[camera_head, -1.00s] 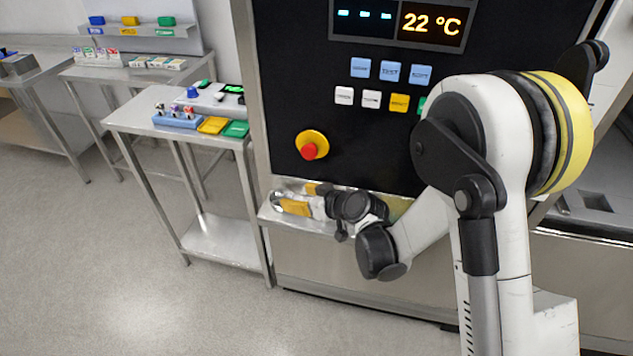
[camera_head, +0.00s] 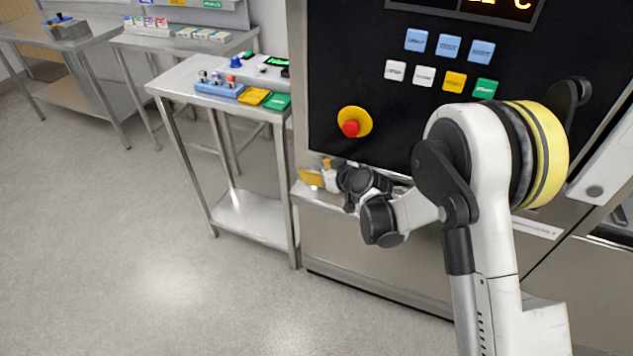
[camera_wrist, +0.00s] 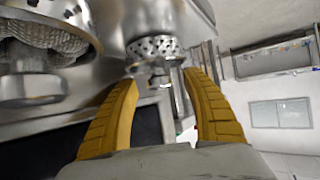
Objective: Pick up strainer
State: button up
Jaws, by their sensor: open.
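A metal strainer with a perforated band (camera_wrist: 155,48) shows in the wrist view, just beyond and between my fingertips. It has a small knob on the side toward me. My gripper (camera_wrist: 161,80) has two yellow ribbed fingers, spread open on either side of the knob end. I cannot tell whether either finger touches it. In the head view my gripper (camera_head: 318,177) is low in front of the machine, at its metal ledge, and the strainer cannot be made out there.
Another perforated metal part with mesh (camera_wrist: 45,40) is close at the wrist view's left. In the head view, a black control panel (camera_head: 385,130) with a red stop button (camera_head: 351,128) rises above the ledge (camera_head: 335,200). A steel side table (camera_head: 180,78) stands left; the floor (camera_head: 150,260) is open.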

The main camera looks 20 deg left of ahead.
jog(key=shift+r, duration=0.1)
grip_shut()
jog(key=shift+r, duration=0.1)
